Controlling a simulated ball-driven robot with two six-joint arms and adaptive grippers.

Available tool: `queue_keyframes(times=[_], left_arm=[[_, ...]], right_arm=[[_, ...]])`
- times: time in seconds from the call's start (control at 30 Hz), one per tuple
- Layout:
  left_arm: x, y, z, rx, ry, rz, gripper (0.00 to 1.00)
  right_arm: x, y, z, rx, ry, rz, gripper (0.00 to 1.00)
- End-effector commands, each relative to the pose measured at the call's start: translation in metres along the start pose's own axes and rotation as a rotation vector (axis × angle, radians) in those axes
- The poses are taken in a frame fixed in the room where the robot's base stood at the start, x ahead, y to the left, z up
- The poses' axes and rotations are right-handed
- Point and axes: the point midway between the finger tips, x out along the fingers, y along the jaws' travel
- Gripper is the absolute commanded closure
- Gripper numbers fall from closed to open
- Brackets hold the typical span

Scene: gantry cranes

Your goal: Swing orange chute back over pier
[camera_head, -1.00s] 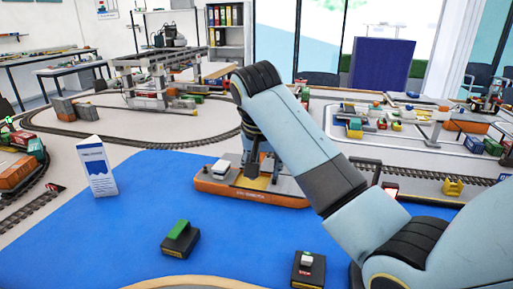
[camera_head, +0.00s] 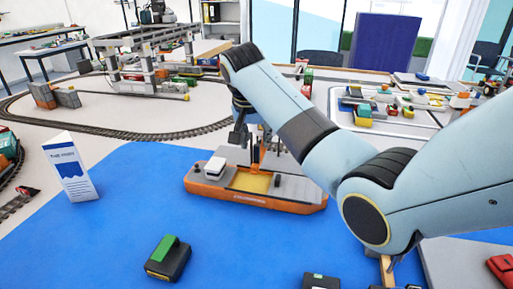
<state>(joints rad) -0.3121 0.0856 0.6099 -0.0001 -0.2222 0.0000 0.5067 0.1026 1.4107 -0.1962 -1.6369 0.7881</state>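I cannot pick out an orange chute for certain. A narrow tan-orange piece (camera_head: 387,270) shows low under my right arm, mostly hidden. A grey pier-like surface (camera_head: 450,262) lies at the lower right. My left gripper is out of view.
The ship lies on a blue mat (camera_head: 130,215). A dark block with a green top (camera_head: 168,258) and a folded white-blue card (camera_head: 72,167) stand on it. A red object (camera_head: 502,268) sits at the right edge. Tracks and a grey gantry (camera_head: 150,60) are behind.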

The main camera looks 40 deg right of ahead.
Motion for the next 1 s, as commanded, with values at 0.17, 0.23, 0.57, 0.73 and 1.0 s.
queue_keyframes(times=[0.17, 0.23, 0.57, 0.73, 1.0], left_arm=[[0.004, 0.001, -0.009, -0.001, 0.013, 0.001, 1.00], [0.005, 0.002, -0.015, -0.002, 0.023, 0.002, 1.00], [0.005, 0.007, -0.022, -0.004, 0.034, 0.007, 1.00], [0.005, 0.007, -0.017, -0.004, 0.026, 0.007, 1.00], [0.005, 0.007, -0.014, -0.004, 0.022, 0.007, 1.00]], right_arm=[[0.029, 0.000, 0.000, -0.001, -0.001, 0.001, 0.62], [0.035, 0.000, 0.000, -0.001, -0.001, 0.001, 0.62], [0.041, 0.000, 0.000, 0.000, 0.000, -0.001, 0.62], [0.041, 0.000, 0.000, 0.000, 0.000, -0.001, 0.79], [0.041, 0.000, 0.000, 0.000, 0.000, -0.001, 1.00]])
